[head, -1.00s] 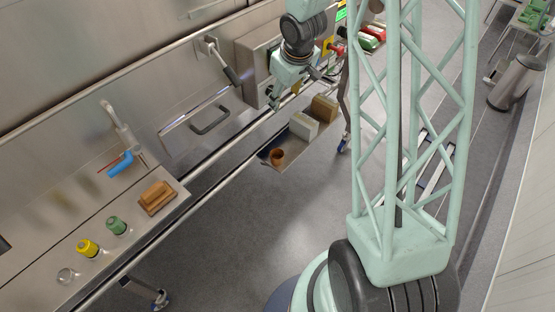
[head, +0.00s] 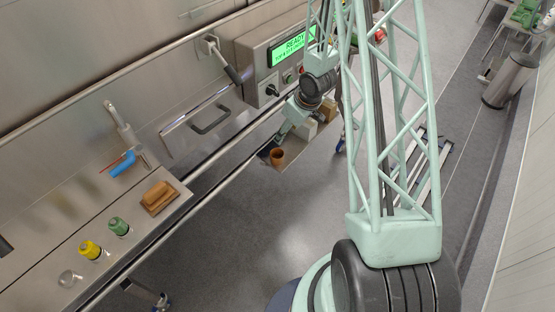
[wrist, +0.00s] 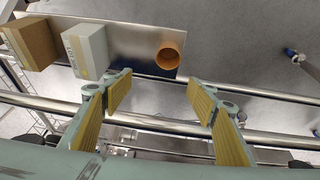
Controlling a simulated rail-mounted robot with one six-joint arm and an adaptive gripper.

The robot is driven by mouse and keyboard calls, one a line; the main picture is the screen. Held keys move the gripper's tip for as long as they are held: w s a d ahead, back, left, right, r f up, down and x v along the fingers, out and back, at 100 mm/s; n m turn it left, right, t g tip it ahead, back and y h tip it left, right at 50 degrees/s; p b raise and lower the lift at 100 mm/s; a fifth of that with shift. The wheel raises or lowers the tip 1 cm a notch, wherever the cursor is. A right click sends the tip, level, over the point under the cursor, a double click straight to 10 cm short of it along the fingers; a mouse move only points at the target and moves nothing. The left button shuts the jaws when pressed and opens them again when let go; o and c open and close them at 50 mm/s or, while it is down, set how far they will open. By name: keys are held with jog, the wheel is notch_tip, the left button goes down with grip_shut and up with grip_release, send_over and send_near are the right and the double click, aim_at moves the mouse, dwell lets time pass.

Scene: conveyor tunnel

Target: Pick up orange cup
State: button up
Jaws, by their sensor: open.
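The orange cup (head: 277,156) stands upright near the end of a metal shelf (head: 293,154), its open top facing up. In the wrist view the cup (wrist: 168,57) is near the shelf's right corner, ahead of and between my open fingers. My gripper (wrist: 160,95) is open and empty, with its yellow-padded fingers spread wide and apart from the cup. In the head view my gripper (head: 277,138) is just above and behind the cup, partly blending with the shelf's far edge.
A white box (wrist: 86,50) and a brown box (wrist: 30,43) stand left of the cup on the shelf. Metal rails (wrist: 160,123) run across below. A counter (head: 60,215) at left holds several jars, a wooden block (head: 157,196) and a blue-handled tool (head: 122,163).

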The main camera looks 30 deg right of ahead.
jog(key=shift+y, duration=0.4)
jog(key=shift+s+a+f, duration=0.1)
jog(key=shift+s+f, duration=0.1)
jog(key=shift+f, duration=0.7)
jog(key=shift+s+a+f, duration=0.1)
jog(key=shift+s+f, duration=0.1)
jog(key=shift+f, duration=0.7)
jog(key=shift+s+a+f, duration=0.1)
jog(key=shift+s+f, duration=0.1)
jog(key=shift+f, duration=0.7)
jog(key=shift+f, duration=0.1)
jog(key=b, duration=0.2)
send_near(277, 155)
jog(key=shift+s+a+f, duration=0.25)
jog(key=shift+a+f, duration=0.4)
jog(key=shift+a, duration=0.4)
jog(key=shift+f, duration=0.1)
jog(key=shift+b+x, duration=0.65)
jog(key=shift+x, duration=1.85)
jog(key=shift+c, duration=0.8)
jog(key=c, duration=0.8)
